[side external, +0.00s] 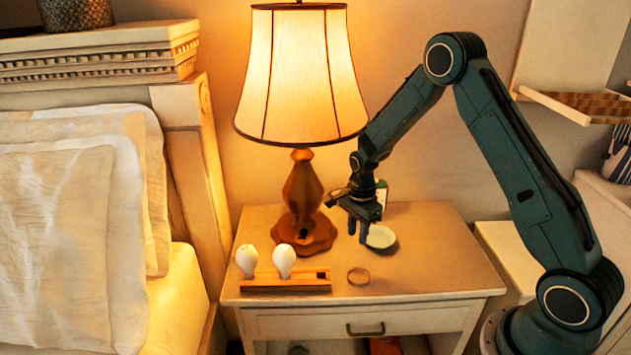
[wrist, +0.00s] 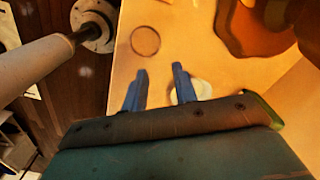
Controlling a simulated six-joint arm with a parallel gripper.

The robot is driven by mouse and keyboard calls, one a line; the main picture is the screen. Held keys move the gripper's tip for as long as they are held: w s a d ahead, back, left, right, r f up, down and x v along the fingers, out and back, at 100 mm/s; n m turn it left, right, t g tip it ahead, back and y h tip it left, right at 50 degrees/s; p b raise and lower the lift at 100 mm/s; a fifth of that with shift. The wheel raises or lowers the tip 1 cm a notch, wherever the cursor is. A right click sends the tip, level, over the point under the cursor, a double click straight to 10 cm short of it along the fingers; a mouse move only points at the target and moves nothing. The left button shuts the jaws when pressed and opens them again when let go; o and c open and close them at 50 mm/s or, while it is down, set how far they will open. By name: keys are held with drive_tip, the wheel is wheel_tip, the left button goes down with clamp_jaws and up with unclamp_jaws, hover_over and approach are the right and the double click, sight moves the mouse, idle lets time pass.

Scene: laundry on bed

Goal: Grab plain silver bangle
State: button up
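A thin ring, the bangle (side external: 359,268), lies flat on the nightstand top near its front edge, right of the wooden bulb holder. It looks brownish in this warm light. It also shows in the wrist view (wrist: 145,32), beyond my fingertips and a little to their left. My gripper (side external: 358,236) is above the nightstand, pointing down, behind the bangle and apart from it. In the wrist view its two blue fingers (wrist: 160,70) stand apart with nothing between them.
A lit lamp (side external: 302,210) stands left of my gripper. A wooden holder (side external: 285,285) with two white bulbs sits front left. A round white object (side external: 380,237) is close to my fingers. The nightstand top (side external: 430,260) is clear at right.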

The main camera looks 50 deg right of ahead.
hover_over(353, 269)
drive_tip(key=shift+d+f, duration=0.15)
drive_tip(key=shift+f, duration=1.5)
drive_tip(key=shift+d+f, duration=0.1)
drive_tip(key=shift+f, duration=1.55)
drive_tip(key=shift+f, duration=0.1)
drive_tip(key=shift+a+f, duration=0.15)
drive_tip(key=shift+f, duration=1.1)
drive_tip(key=shift+a+f, duration=0.1)
drive_tip(key=shift+f, duration=1.15)
drive_tip(key=shift+c, duration=0.5)
clamp_jaws()
